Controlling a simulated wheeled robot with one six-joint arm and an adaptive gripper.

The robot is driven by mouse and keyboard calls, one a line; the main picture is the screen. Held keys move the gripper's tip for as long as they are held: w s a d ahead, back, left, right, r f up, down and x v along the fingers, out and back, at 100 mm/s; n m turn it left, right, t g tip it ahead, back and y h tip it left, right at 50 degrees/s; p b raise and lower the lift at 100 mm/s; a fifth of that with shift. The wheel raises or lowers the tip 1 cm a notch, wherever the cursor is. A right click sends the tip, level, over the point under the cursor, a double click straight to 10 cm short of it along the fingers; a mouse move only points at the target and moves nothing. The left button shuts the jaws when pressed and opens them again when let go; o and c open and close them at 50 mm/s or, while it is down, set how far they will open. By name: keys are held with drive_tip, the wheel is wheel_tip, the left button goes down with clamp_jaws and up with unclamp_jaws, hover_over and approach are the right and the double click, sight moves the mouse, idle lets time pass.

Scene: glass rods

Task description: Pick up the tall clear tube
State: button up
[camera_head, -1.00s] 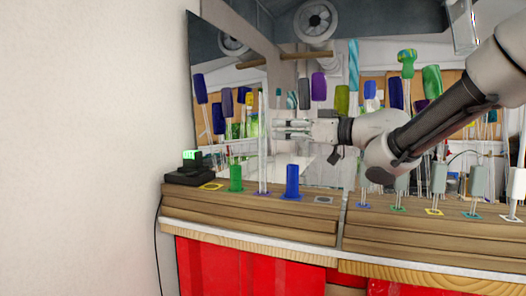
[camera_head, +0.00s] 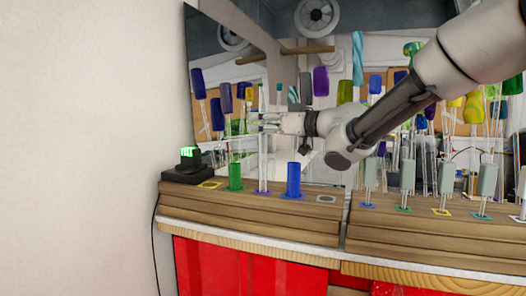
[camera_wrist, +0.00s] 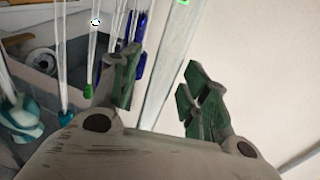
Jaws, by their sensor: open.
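The tall clear tube (camera_head: 264,160) stands upright in the wooden rack, between a short green tube (camera_head: 236,177) and a short blue tube (camera_head: 293,180). My gripper (camera_head: 264,122) reaches in from the right at the tube's upper part, and its fingertips overlap the tube in the head view. In the wrist view my gripper (camera_wrist: 158,90) is open, its two fingers well apart. A pale translucent band runs between them there; I cannot tell whether it is the tube or the mirror edge. No contact is visible.
The wooden rack (camera_head: 250,219) also carries several grey-capped rods (camera_head: 407,178) at right. A black device with a green display (camera_head: 188,163) sits at its left end. A large mirror (camera_head: 222,45) behind reflects coloured rods. The wall at left is bare.

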clamp_jaws()
drive_tip(key=shift+r, duration=0.1)
